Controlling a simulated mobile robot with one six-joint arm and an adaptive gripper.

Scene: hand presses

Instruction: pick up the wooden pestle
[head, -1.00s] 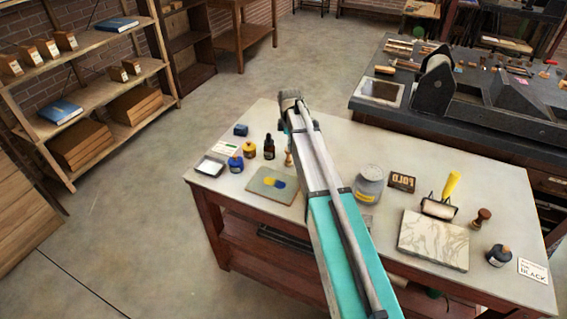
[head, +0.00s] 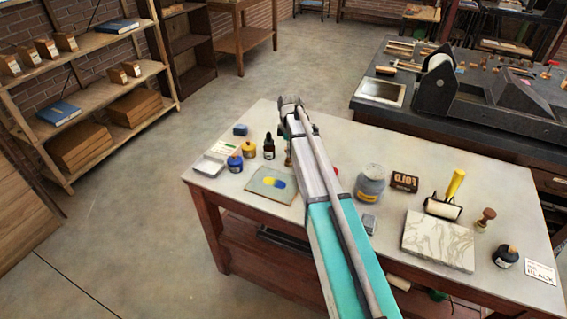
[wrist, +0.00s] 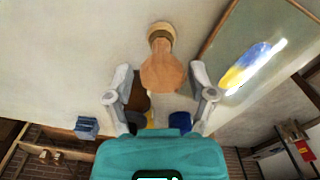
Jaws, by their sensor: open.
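The wooden pestle (wrist: 160,68) shows in the wrist view, with a broad rounded wooden end toward me and a paler narrow end farther up the picture. My gripper (wrist: 160,78) is open, with one finger on each side of the pestle's broad end in the picture. I see no finger touching it, and I cannot tell how deep it lies between the fingers. In the head view my gripper (head: 290,104) is above the table's back left part, and my arm hides most or all of the pestle.
The pale table (head: 335,245) holds a dark dropper bottle (head: 269,147), a yellow jar (head: 249,150), a blue jar (head: 235,164) and a mixing plate (head: 262,193) near the gripper. A grey-lidded jar (head: 371,183), roller (head: 445,205) and marble slab (head: 437,241) stand to the right.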

